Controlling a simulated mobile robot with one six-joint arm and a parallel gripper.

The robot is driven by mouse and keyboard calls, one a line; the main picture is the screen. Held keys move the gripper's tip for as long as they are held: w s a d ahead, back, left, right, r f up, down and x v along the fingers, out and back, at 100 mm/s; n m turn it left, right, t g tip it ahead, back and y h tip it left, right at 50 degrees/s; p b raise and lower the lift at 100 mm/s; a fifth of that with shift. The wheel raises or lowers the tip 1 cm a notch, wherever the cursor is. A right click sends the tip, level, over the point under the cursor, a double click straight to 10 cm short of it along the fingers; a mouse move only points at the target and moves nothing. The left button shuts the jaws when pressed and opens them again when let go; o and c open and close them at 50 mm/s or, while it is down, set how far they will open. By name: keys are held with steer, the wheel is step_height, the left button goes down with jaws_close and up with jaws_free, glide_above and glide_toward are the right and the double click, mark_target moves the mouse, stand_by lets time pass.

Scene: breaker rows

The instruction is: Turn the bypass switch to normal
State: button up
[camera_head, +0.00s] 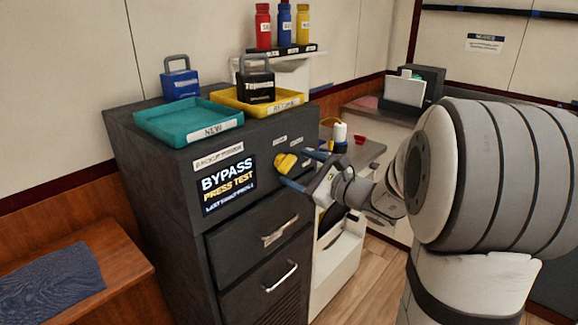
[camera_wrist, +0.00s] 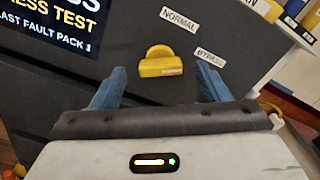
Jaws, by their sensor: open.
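The yellow bypass switch (camera_head: 285,163) is on the dark cabinet front, right of the screen. In the wrist view the switch (camera_wrist: 161,66) shows a round base and a bar lying nearly level across the picture. A NORMAL label (camera_wrist: 180,19) is above and right of it, and a BYPASS label (camera_wrist: 211,58) is to its right. Which label the bar points to is not clear. My gripper (camera_head: 299,170) is open with its blue fingers on either side of the switch. In the wrist view my gripper (camera_wrist: 161,72) shows gaps on both sides of the switch.
The screen (camera_head: 228,185) is left of the switch, with drawer handles (camera_head: 281,277) below. A teal tray (camera_head: 190,122) and a yellow tray (camera_head: 228,98) with a black padlock (camera_head: 255,82) sit on the cabinet top. A blue padlock (camera_head: 180,80) stands behind the teal tray.

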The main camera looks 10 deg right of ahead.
mark_target(285, 163)
steer(key=shift+x, duration=1.45)
steer(key=shift+c, duration=0.4)
steer(key=c, duration=0.9)
steer(key=shift+f, duration=0.15)
